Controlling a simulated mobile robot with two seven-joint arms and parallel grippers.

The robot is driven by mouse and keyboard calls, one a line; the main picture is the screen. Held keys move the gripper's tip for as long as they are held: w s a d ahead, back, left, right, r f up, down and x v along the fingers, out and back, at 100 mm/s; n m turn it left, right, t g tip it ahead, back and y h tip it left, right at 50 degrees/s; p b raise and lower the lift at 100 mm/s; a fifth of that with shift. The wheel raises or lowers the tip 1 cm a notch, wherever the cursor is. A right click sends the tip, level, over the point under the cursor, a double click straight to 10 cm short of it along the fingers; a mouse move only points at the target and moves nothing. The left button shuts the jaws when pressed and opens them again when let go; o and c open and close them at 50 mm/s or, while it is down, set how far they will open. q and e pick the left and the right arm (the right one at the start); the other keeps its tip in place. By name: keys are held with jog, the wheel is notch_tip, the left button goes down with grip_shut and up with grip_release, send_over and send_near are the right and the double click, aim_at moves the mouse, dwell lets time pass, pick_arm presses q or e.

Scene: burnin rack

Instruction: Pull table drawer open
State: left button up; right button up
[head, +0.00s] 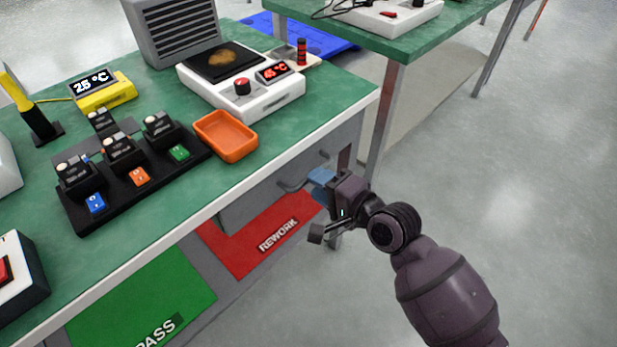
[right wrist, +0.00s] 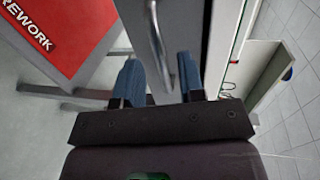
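The table drawer (head: 250,208) is a grey front under the green table's edge, above the red REWORK bin. It looks about flush with the table frame. Its metal bar handle (head: 292,186) shows just left of my right gripper (head: 318,192). In the right wrist view, the handle (right wrist: 156,45) reaches into the gap between the two blue fingers of my right gripper (right wrist: 158,75). The fingers are apart, and neither is clearly seen pressing on the bar. How deep the bar lies between them I cannot tell. My left gripper is out of view.
The green tabletop (head: 300,125) holds a hot plate (head: 250,98), an orange tray (head: 226,136) and a black rack (head: 90,212) of devices. The red REWORK bin (head: 240,240) and green PASS bin (head: 140,300) are below. The floor to the right is clear.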

jog(key=shift+b+x, duration=0.35)
jog(key=shift+x, duration=1.4)
grip_shut()
